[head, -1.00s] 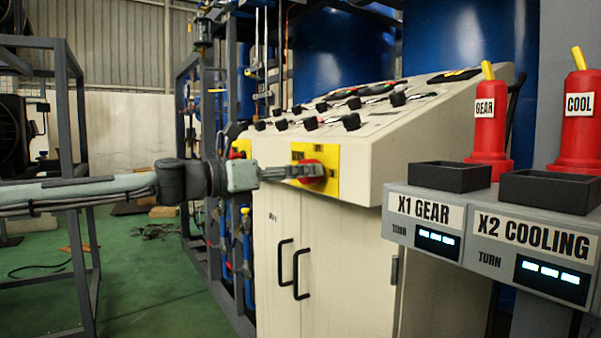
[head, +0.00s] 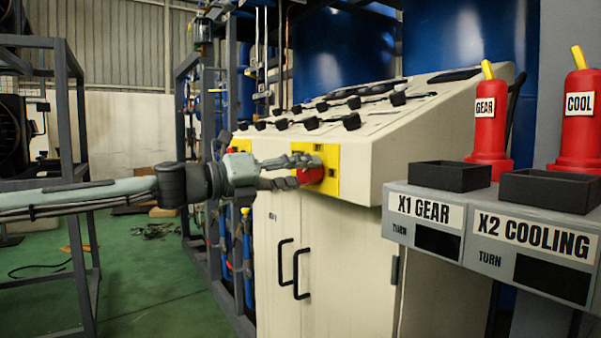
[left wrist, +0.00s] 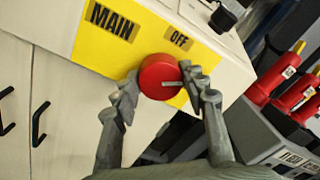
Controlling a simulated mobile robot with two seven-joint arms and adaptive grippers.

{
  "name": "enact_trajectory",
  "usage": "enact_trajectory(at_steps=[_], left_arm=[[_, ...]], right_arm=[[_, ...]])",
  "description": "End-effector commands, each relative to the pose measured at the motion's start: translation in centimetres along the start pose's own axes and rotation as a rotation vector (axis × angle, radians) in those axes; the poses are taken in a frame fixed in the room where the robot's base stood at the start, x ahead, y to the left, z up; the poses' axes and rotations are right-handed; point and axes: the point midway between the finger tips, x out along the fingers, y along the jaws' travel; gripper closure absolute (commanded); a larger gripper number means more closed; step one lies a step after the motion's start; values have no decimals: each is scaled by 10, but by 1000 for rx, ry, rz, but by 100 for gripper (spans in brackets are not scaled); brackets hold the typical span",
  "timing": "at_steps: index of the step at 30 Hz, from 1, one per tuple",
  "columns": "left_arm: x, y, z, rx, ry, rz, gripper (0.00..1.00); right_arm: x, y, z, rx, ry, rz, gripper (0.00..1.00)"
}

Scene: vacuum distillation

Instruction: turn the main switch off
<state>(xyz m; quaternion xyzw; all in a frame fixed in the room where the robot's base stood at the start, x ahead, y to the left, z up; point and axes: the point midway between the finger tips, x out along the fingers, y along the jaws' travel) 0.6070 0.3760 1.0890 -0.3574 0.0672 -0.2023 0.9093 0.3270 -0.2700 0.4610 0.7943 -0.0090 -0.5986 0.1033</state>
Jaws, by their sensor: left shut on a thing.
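In the left wrist view the knob (left wrist: 158,72) sits below the "OFF" label (left wrist: 180,40) and right of the "MAIN" label (left wrist: 112,20). A pale line on the knob points right in that view. My left gripper (head: 305,172) is shut on the knob, one finger on each side; its fingers also show in the left wrist view (left wrist: 163,88). Part of the knob is hidden by the fingers in the head view. My right gripper is not in view.
The cream console (head: 395,140) has a sloped top with several black knobs.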

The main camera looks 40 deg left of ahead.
Motion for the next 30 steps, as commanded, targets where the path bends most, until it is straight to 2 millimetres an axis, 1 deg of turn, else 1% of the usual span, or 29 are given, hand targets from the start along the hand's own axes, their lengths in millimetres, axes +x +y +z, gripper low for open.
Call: enact_trajectory(at_steps=[18, 24, 30], left_arm=[[0, 0, 0, -586, -26, -5, 86], [0, 0, 0, -759, -33, -7, 86], [0, 0, -1, -896, -39, -7, 86]], right_arm=[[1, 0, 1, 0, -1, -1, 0], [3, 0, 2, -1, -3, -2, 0], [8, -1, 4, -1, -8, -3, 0]])
